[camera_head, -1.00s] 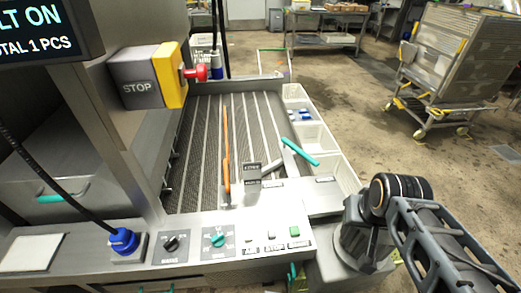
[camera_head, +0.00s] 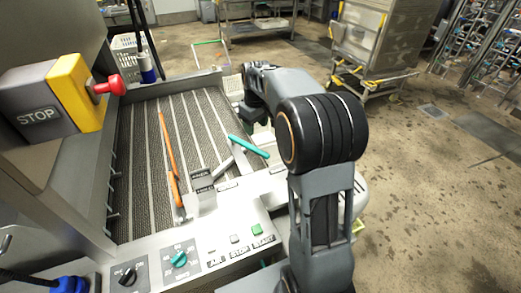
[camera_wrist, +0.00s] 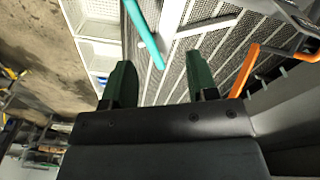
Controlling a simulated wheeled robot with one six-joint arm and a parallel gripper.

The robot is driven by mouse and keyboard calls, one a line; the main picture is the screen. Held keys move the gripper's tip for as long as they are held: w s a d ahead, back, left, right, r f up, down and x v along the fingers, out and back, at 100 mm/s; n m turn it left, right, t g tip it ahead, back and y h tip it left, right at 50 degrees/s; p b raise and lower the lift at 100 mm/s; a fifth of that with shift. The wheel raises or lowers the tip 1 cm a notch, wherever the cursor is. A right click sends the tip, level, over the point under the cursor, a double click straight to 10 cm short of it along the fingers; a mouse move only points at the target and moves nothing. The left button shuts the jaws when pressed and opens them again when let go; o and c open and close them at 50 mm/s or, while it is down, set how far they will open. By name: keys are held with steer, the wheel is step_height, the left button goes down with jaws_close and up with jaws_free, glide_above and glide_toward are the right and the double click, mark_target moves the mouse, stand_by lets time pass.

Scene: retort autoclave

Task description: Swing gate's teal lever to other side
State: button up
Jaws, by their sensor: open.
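The teal lever (camera_head: 248,146) sits at the right edge of the conveyor belt, at the end of a grey metal arm near the front panel. In the wrist view the teal lever (camera_wrist: 145,35) runs down from the top edge, its end lying between the fingertips in the picture but apart from them. An orange gate bar (camera_head: 169,160) runs along the belt; it also shows at the right in the wrist view (camera_wrist: 245,72). My gripper (camera_wrist: 158,75) is open and empty, with two dark green fingers. In the head view my arm hides the gripper.
The control panel (camera_head: 225,240) with knobs and buttons lies in front of the belt. A yellow and grey stop box with a red button (camera_head: 108,86) stands at the left. White bins (camera_wrist: 100,50) line the belt's outer side. The floor to the right is clear up to a metal cart (camera_head: 375,40).

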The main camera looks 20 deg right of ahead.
steer(key=n+g, duration=0.1)
glide_above(260, 151)
step_height(260, 151, down, 5)
steer(key=shift+n, duration=0.3)
step_height(260, 151, down, 14)
steer(key=shift+f+p, duration=0.1)
steer(key=shift+p, duration=0.55)
steer(key=shift+d, duration=0.1)
jaws_close()
